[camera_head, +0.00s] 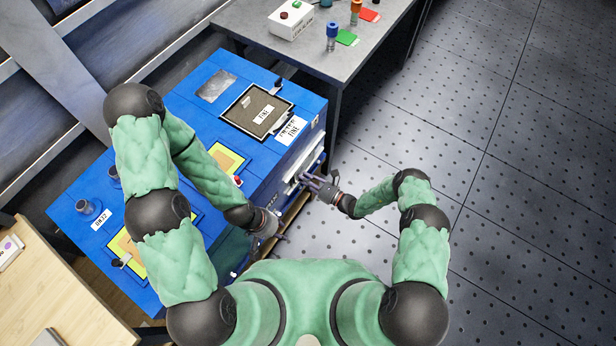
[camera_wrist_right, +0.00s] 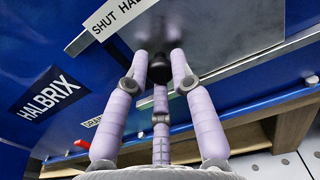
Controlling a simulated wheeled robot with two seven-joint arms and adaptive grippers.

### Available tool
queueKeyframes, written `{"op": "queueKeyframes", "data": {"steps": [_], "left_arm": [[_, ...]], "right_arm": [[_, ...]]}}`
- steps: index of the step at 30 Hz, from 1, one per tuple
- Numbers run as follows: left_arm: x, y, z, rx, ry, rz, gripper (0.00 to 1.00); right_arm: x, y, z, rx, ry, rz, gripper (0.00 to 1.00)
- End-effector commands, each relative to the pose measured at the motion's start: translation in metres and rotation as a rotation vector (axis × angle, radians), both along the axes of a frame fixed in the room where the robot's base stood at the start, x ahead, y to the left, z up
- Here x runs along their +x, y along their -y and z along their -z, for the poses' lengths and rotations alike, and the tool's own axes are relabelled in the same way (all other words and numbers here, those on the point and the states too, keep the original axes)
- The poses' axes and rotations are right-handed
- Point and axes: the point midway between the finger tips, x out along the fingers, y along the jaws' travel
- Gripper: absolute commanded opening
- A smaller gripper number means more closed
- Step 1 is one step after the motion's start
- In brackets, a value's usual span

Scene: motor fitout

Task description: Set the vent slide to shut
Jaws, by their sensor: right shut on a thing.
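The vent slide appears to be the grey metal plate (camera_wrist_right: 230,35) on the blue machine's side, with a black knob (camera_wrist_right: 158,68) on it. A white label strip (camera_wrist_right: 110,15) above it reads "SHUT HA" before being cut off. My right gripper (camera_wrist_right: 158,75) has its purple fingers closed around the knob. The fingers cover part of the plate, so I cannot tell which mark the slide stands at. In the head view, my right gripper (camera_head: 318,184) is at the machine's right side. My left gripper (camera_head: 278,236) hangs lower beside the machine, its fingers too small to judge.
The blue machine (camera_head: 188,92) carries a framed dark filter panel (camera_head: 257,110) and yellow-framed panels on top. A grey table (camera_head: 290,50) with a white button box (camera_head: 292,20) stands behind. The floor at right is clear.

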Motion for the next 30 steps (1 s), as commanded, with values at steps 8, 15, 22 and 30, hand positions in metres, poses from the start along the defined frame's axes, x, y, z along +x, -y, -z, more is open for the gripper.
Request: {"op": "queueKeyframes", "data": {"steps": [8,15,22,30], "left_arm": [[0.001,0.0,-0.009,0.0,0.002,0.0,0.4],[0.001,0.0,-0.009,0.0,0.001,0.001,0.4],[0.001,0.0,-0.009,0.0,0.001,0.001,0.4],[0.001,0.0,-0.009,0.0,0.001,0.001,0.4]], "right_arm": [[-0.028,-0.02,-0.006,0.006,0.01,-0.002,0.0],[-0.036,-0.025,-0.005,0.004,0.011,-0.003,0.0],[-0.037,-0.026,-0.005,0.006,0.01,-0.006,0.41],[-0.036,-0.025,-0.003,0.003,0.007,-0.002,0.48]]}}
